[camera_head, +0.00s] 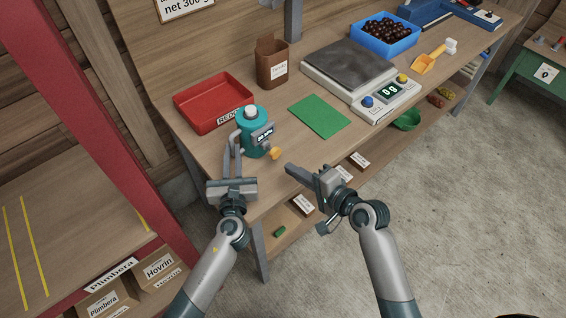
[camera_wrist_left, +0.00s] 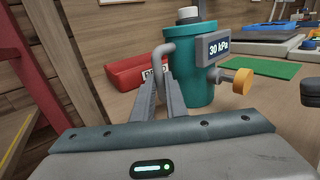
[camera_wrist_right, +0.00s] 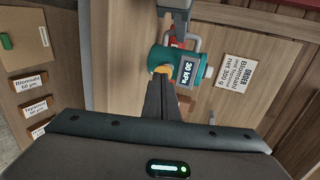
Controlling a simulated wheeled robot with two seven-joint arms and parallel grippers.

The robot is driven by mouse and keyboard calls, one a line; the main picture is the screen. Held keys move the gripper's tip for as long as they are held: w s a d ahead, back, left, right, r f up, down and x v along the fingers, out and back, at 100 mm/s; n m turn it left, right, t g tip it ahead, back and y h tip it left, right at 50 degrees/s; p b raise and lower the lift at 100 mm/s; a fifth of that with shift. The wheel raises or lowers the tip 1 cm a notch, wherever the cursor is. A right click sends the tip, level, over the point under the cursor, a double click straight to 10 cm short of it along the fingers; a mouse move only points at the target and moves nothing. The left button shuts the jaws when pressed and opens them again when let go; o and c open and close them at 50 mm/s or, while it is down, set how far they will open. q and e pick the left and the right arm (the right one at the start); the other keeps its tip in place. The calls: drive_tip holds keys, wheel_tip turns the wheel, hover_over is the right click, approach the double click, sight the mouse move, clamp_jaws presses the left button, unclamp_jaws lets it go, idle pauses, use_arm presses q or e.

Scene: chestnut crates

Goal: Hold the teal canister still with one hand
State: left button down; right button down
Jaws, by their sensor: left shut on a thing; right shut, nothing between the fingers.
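The teal canister (camera_head: 257,140) stands upright near the front edge of the bench, with a white cap, a grey side handle and an orange knob (camera_head: 276,154). Its display reads 30 kPa in the left wrist view (camera_wrist_left: 222,48). My left gripper (camera_head: 234,150) is shut on the canister's grey handle (camera_wrist_left: 165,58), at the canister's left side. My right gripper (camera_head: 289,168) is shut and empty, its fingertips just right of the orange knob with a small gap. In the right wrist view the fingertips partly overlap the orange knob (camera_wrist_right: 163,70).
A red tray (camera_head: 190,118) sits behind the canister, with a brown container (camera_head: 272,62) beyond. A shelf with labelled boxes runs below.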

drive_tip(key=v, duration=0.6)
idle(0.6)
use_arm(q)
drive_tip(key=c, duration=1.7)
unclamp_jaws()
drive_tip(key=shift+s, duration=0.1)
drive_tip(key=s, duration=1.1)
drive_tip(key=shift+s+d, duration=0.4)
